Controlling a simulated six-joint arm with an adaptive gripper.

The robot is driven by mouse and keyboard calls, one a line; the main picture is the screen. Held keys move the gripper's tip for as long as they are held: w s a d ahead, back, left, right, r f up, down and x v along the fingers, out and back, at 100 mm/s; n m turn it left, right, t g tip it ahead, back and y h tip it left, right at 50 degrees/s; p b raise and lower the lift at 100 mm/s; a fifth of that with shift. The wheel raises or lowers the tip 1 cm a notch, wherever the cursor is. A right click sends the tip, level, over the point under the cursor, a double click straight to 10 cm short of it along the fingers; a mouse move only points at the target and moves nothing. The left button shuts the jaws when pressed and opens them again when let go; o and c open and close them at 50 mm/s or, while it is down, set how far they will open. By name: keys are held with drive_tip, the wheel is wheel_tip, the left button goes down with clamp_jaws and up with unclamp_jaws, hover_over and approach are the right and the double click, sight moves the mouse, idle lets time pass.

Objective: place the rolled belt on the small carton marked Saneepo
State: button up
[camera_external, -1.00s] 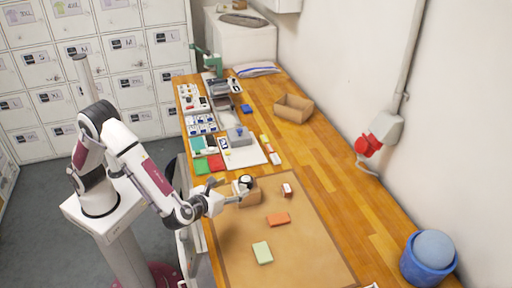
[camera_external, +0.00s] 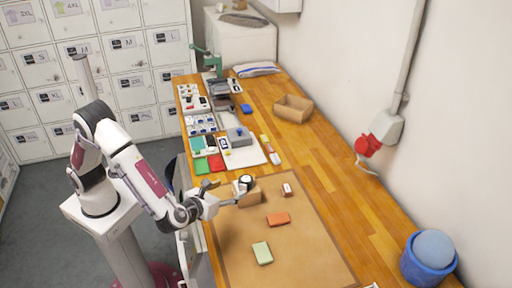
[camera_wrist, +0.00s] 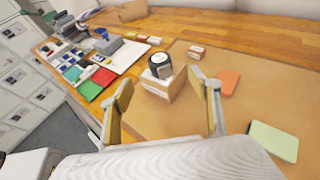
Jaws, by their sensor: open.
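The rolled belt (camera_external: 246,180), dark with a pale round face, rests on top of a small brown carton (camera_external: 250,197) on the tan mat. In the wrist view the belt (camera_wrist: 160,65) sits on the carton (camera_wrist: 163,90) between and beyond my fingertips. The carton's marking is not readable. My gripper (camera_external: 228,199) is open and empty to the left of the carton; in the wrist view its fingers (camera_wrist: 162,82) stand wide apart, with no visible contact with the belt.
A small white-and-brown box (camera_external: 287,189), an orange block (camera_external: 278,219) and a pale green block (camera_external: 262,253) lie on the mat (camera_external: 310,262). An open cardboard box (camera_external: 293,109) stands farther back. Trays and coloured cards crowd the bench's far left.

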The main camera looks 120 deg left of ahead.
drive_tip(key=shift+r, duration=0.1)
drive_tip(key=w+d+r+m+t+h, duration=0.3)
drive_tip(key=w+r+m+t, duration=0.15)
drive_tip(key=r+m, duration=0.2)
drive_tip(key=w+d+r+m+t+h, duration=0.2)
drive_tip(key=w+d+r+m+t, duration=0.3)
drive_tip(key=m, duration=0.3)
drive_tip(key=s+d+r+m+t+h, duration=0.3)
drive_tip(key=s+d+r+m+h, duration=0.3)
drive_tip(key=d+m, duration=0.6)
drive_tip(key=s+d+f+m+g+h, duration=0.1)
drive_tip(key=s+d+m+g+h, duration=0.15)
drive_tip(key=s+m, duration=0.5)
drive_tip(key=s+d+f+m+g+h, duration=0.1)
drive_tip(key=s+f+m+h, duration=0.15)
drive_tip(key=s+m, duration=0.45)
drive_tip(key=s+a+f+m+g, duration=0.1)
drive_tip(key=s+f+m, duration=0.1)
drive_tip(key=s+m, duration=0.2)
drive_tip(key=s+a+f+m+g+y, duration=0.1)
drive_tip(key=s+a+f+m+g, duration=0.1)
drive_tip(key=s, duration=0.5)
drive_tip(key=s+a+f+m+g+y, duration=0.1)
drive_tip(key=s+a+f+m, duration=0.1)
drive_tip(key=s+m, duration=0.4)
drive_tip(key=shift+s+f+g, duration=0.3)
drive_tip(key=shift+f, duration=0.5)
